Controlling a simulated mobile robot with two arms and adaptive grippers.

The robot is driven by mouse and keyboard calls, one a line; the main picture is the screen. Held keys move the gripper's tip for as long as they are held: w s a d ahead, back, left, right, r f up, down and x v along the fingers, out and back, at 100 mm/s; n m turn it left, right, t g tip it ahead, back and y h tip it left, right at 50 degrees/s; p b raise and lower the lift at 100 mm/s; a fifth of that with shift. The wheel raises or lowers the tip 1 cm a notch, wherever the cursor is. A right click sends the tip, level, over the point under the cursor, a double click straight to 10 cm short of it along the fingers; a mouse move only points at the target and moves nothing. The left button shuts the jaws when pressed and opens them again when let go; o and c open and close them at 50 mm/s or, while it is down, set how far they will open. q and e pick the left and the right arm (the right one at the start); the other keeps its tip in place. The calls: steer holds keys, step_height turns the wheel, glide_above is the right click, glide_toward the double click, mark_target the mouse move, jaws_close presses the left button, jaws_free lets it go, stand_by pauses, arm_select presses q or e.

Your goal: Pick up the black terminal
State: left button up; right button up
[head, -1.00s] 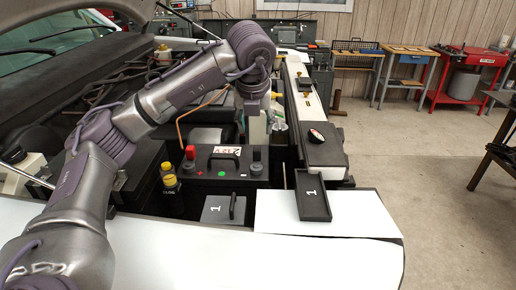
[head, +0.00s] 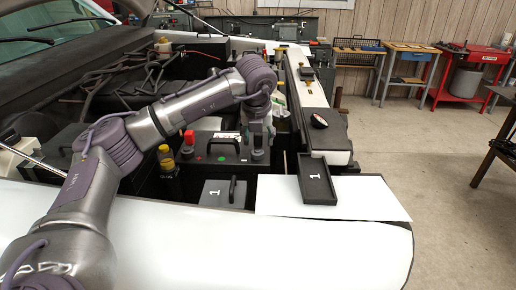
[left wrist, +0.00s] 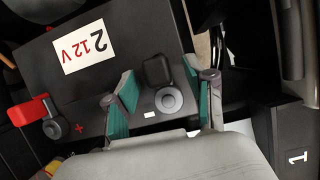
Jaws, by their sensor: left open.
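The black terminal (left wrist: 158,70) is a black cap beside a round grey post, next to a white minus mark on the battery (left wrist: 115,25). My left gripper (left wrist: 162,95) is open, its teal-padded fingers on either side of the terminal and post in the left wrist view. I cannot tell whether they touch it. In the head view my left gripper (head: 259,138) hangs over the right end of the battery (head: 222,158) and partly hides the terminal. The red terminal (head: 189,137) stands at the battery's left end. My right gripper is out of view.
A black tray marked 1 (head: 317,182) lies on the white panel right of the battery. A lidded grey box marked 1 (head: 215,193) is in front of the battery. A yellow-capped bottle (head: 167,165) stands left. Open floor lies to the right.

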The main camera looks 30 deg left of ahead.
mark_target(260, 135)
arm_select(q)
steer(key=shift+w+f, duration=0.15)
steer(key=shift+f, duration=0.1)
steer(key=shift+r, duration=0.1)
steer(key=shift+c, duration=1)
jaws_close()
steer(key=shift+r, duration=0.1)
steer(key=r+b, duration=0.2)
steer(key=r, duration=0.2)
steer(key=shift+d, duration=0.2)
steer(key=w+d+r+b, duration=0.1)
steer(key=d+r+b, duration=0.1)
steer(key=d+r, duration=0.4)
steer(key=shift+w+d+r+b, duration=0.3)
steer(key=shift+w+d+r, duration=0.1)
steer(key=shift+d, duration=2.15)
